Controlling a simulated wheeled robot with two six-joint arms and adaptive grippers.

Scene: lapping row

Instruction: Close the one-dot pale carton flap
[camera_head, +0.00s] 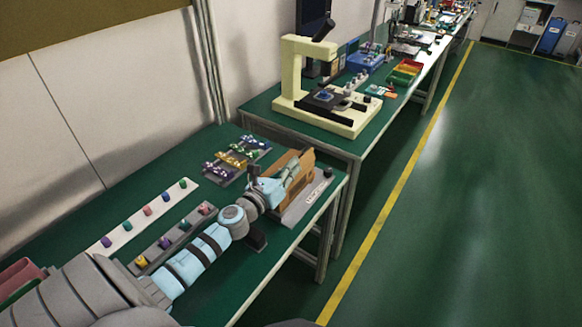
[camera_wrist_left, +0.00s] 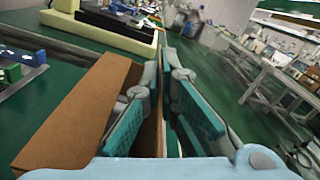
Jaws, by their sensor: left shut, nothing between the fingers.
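A brown cardboard carton (camera_head: 289,158) stands near the right end of the near green bench. In the left wrist view its broad brown panel (camera_wrist_left: 78,108) lies left of my fingers, and a thin upright brown edge shows behind them. I cannot tell which panel is the flap, and no dot mark is visible. My left gripper (camera_head: 297,171) is shut and empty, at the carton's front side. In the left wrist view its teal-padded fingers (camera_wrist_left: 168,80) overlap the carton's right part and hide some of it. Contact cannot be told. My right gripper is not in view.
A grey labelled plate (camera_head: 313,198) lies beside the carton at the bench edge. A dark rack with coloured pieces (camera_head: 237,157) lies behind. Strips with coloured knobs (camera_head: 150,213) lie left. A cream microscope-like stand (camera_head: 330,113) is on the farther bench. The floor at right is clear.

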